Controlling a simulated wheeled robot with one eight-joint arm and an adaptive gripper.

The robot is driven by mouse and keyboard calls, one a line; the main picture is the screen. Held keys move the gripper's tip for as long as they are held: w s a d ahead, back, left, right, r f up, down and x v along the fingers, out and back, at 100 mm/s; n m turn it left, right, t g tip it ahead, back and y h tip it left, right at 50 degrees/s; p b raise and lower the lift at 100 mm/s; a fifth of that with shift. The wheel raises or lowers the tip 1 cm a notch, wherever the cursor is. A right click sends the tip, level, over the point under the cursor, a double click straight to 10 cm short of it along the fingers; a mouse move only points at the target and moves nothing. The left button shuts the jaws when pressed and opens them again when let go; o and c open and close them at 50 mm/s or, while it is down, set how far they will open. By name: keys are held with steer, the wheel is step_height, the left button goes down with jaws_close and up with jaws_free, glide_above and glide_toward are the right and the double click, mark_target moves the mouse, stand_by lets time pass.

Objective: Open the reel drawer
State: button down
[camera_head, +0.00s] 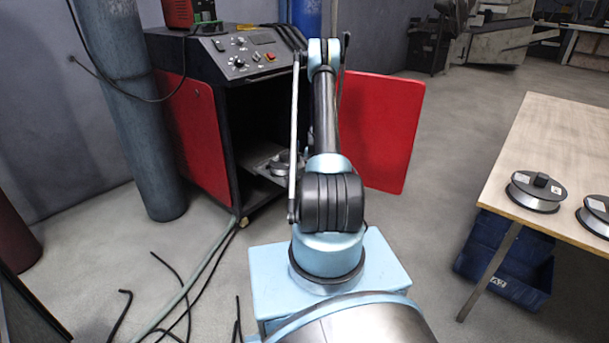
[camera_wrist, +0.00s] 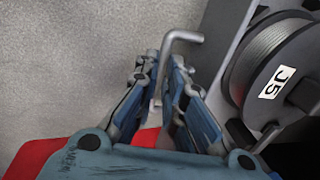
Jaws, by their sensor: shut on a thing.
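The reel drawer (camera_head: 254,163) is a grey tray low inside the dark open cabinet, with a wire reel (camera_head: 281,166) on it. In the wrist view the reel (camera_wrist: 268,62), labelled J5, sits at the right on the dark drawer (camera_wrist: 218,42). A bent grey metal handle (camera_wrist: 184,37) runs down between the fingers of my gripper (camera_wrist: 160,72). My gripper is shut on this handle, left of the reel. The head view does not show my gripper, which is behind my arm.
The cabinet (camera_head: 203,135) has a red side, and its red door (camera_head: 385,130) stands open at the right. A gas cylinder (camera_head: 135,110) stands to the left. Hoses (camera_head: 190,285) lie on the floor. A wooden table (camera_head: 545,140) with reels is at right, above a blue crate (camera_head: 500,262).

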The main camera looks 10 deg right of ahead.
steer(key=shift+s+d, duration=0.1)
steer(key=shift+d, duration=0.1)
steer(key=c, duration=1.7)
jaws_free()
steer(key=shift+a, duration=0.1)
steer(key=shift+r, duration=0.15)
steer(key=r, duration=0.3)
steer(key=s+d+r, duration=0.1)
steer(key=r, duration=0.7)
steer(key=shift+s+d+r, duration=0.15)
steer(key=shift+s+r, duration=0.05)
steer(key=shift+s, duration=0.1)
